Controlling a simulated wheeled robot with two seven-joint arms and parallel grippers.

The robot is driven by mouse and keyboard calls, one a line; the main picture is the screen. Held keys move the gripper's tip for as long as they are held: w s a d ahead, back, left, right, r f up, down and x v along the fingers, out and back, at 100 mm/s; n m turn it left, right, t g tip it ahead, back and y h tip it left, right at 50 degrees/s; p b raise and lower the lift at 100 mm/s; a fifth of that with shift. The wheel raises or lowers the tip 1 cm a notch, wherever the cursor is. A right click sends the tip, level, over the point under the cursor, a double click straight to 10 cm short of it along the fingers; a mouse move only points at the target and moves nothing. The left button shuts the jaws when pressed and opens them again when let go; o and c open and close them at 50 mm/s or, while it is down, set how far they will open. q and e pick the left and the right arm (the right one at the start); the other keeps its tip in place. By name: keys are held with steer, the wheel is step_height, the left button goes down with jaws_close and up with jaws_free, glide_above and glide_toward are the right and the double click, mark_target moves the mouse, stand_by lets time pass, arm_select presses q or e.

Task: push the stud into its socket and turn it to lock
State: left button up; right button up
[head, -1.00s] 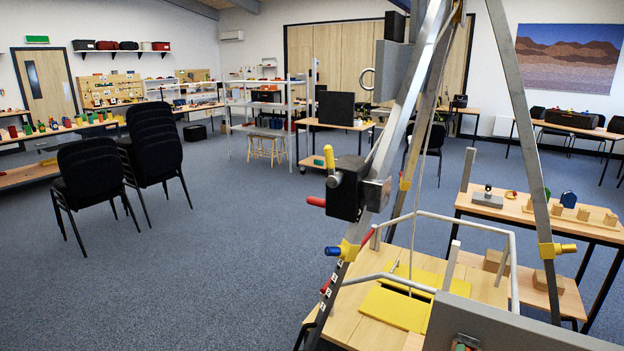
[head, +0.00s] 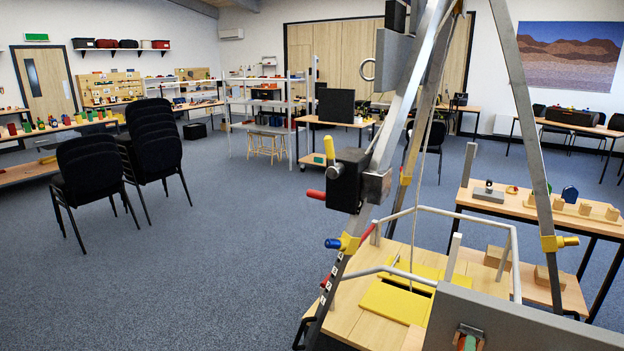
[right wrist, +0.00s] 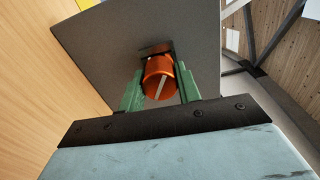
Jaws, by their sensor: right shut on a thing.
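The stud (right wrist: 160,78) is an orange cylinder with a pale line across its end, in the middle of the right wrist view. My right gripper (right wrist: 158,88) is shut on it, with one green finger on each side. The stud is in front of a dark slot-like socket (right wrist: 155,47) in a grey plate (right wrist: 95,50); how deep it sits cannot be told. In the head view the grey plate (head: 560,325) is at the bottom right, with a small fitting (head: 468,332) at its lower edge showing bits of green and red. My left gripper is not in view.
A grey metal tripod (head: 409,85) with a black box (head: 345,182) on one leg stands over a wooden platform (head: 352,315). A pale rail frame (head: 470,215) and a hanging rope (head: 413,220) are close behind the plate. Open carpet (head: 200,270) is on the left.

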steer(key=m+b, duration=0.1)
steer(key=m, duration=0.2)
steer(key=shift+f, duration=0.15)
steer(key=shift+m+b, duration=0.5)
steer(key=shift+m, duration=0.7)
steer(key=m+b, duration=0.2)
steer(key=m, duration=0.1)
steer(key=shift+m, duration=1.5)
